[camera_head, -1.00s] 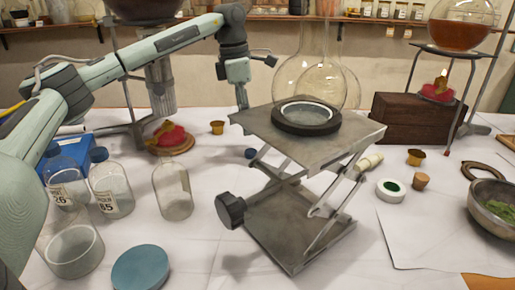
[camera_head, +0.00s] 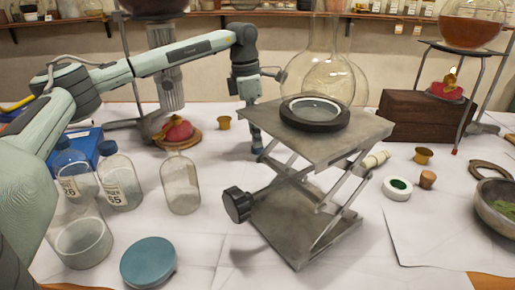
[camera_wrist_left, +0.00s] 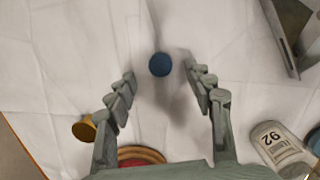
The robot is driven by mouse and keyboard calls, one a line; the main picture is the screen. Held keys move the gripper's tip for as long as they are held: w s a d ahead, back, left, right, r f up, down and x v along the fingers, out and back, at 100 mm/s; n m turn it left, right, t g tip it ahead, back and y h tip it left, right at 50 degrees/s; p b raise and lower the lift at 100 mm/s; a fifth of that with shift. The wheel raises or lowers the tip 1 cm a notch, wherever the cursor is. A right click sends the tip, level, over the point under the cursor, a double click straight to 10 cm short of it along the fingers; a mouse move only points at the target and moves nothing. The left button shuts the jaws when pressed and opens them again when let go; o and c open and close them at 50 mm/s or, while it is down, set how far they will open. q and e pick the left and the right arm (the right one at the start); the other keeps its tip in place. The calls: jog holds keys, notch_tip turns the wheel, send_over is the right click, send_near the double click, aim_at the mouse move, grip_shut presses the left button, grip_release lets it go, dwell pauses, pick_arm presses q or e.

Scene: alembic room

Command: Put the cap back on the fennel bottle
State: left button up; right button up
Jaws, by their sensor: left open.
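A small blue cap (camera_head: 257,150) lies on the white cloth left of the lab jack. My left gripper (camera_head: 256,137) points down just above it. In the left wrist view the cap (camera_wrist_left: 160,64) shows between the spread fingers of the left gripper (camera_wrist_left: 160,73), with nothing held. An uncapped clear bottle (camera_head: 181,187) stands upright, front-left of the gripper. In the left wrist view this bottle (camera_wrist_left: 281,148) has a numbered label; its name is not legible. It appears to be the fennel bottle. My right gripper is out of view.
The lab jack (camera_head: 330,135) carries a flask (camera_head: 328,75) close right of the gripper. Two blue-capped bottles (camera_head: 120,182) (camera_head: 76,172), a glass jar (camera_head: 82,244) and a blue disc (camera_head: 148,262) stand left.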

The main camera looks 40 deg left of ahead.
aim_at(257, 149)
pick_arm(q)
jog(key=shift+w+d+f, duration=0.15)
jog(key=shift+f, duration=1.4)
jog(key=c, duration=0.8)
